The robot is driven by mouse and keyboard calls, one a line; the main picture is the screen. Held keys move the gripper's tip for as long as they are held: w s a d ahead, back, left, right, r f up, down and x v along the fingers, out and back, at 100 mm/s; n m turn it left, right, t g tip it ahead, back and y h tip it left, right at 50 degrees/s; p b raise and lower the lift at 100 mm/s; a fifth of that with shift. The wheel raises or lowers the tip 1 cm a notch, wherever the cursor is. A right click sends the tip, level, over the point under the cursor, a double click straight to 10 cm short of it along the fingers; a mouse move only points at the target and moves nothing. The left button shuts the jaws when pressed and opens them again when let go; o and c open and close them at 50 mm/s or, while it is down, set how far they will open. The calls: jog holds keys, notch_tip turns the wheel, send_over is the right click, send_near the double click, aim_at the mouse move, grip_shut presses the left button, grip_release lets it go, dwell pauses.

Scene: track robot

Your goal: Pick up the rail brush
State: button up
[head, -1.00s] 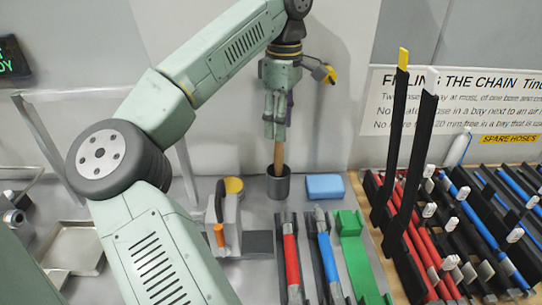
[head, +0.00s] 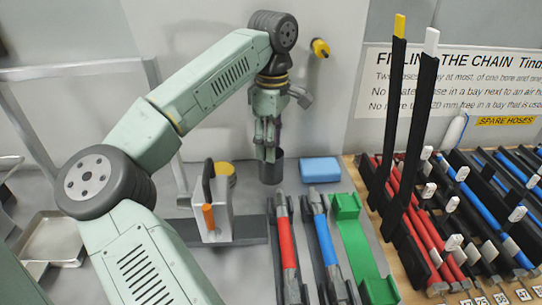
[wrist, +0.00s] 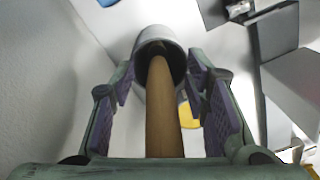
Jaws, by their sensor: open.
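The rail brush shows in the wrist view as a tan wooden handle (wrist: 162,110) standing in a dark grey cup (wrist: 160,42). Its lower end is hidden inside the cup. In the head view the cup (head: 271,169) stands on the bench near the back wall, and my fingers hide the handle. My gripper (head: 267,155) points down over the cup, with its fingertips at about the rim. In the wrist view my gripper (wrist: 166,95) is open, with a purple-padded finger on each side of the handle and gaps between pads and handle.
A blue block (head: 320,170) lies right of the cup. Red and blue hoses (head: 325,245) and a green tray (head: 350,235) lie in front. Tall black posts (head: 409,140) rise at right.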

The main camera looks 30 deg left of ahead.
jog(key=shift+r, duration=0.1)
grip_shut()
dwell(0.4)
